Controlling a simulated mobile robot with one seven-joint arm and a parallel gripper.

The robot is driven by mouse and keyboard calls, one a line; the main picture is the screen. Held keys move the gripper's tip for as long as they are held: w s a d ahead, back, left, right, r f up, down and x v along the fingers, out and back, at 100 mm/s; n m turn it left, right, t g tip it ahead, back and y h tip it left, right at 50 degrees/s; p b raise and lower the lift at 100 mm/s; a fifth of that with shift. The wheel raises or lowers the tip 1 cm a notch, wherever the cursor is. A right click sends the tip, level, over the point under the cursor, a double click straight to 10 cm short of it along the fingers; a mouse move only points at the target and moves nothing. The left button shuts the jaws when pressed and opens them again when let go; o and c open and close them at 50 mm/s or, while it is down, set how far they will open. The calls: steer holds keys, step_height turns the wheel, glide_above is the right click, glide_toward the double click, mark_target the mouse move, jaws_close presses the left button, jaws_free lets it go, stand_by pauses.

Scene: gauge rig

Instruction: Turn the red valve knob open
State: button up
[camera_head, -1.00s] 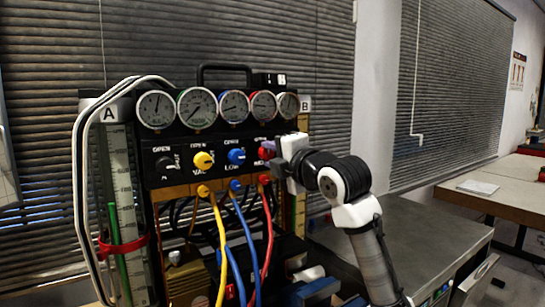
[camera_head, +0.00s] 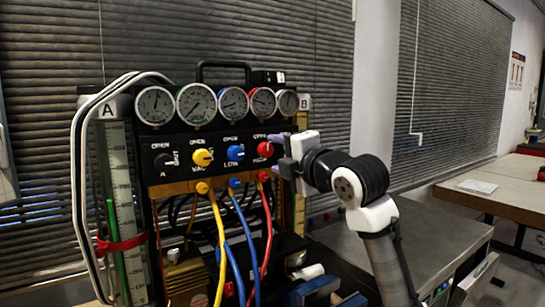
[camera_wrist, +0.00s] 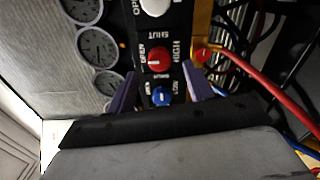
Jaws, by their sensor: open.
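In the wrist view my purple fingertips (camera_wrist: 162,88) flank the blue knob (camera_wrist: 162,97) in the picture, with the red knob beyond.
Yellow (camera_head: 202,157) and black (camera_head: 164,161) knobs sit left of the blue one. Several gauges (camera_head: 232,103) line up above. Yellow, blue and red hoses (camera_head: 268,225) hang below the panel. A grey worktop (camera_head: 420,232) lies to the right.

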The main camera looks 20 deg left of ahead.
steer(key=b+v, duration=0.2)
steer(key=v, duration=0.8)
steer(key=shift+s+d, duration=0.25)
steer(key=shift+d, duration=0.1)
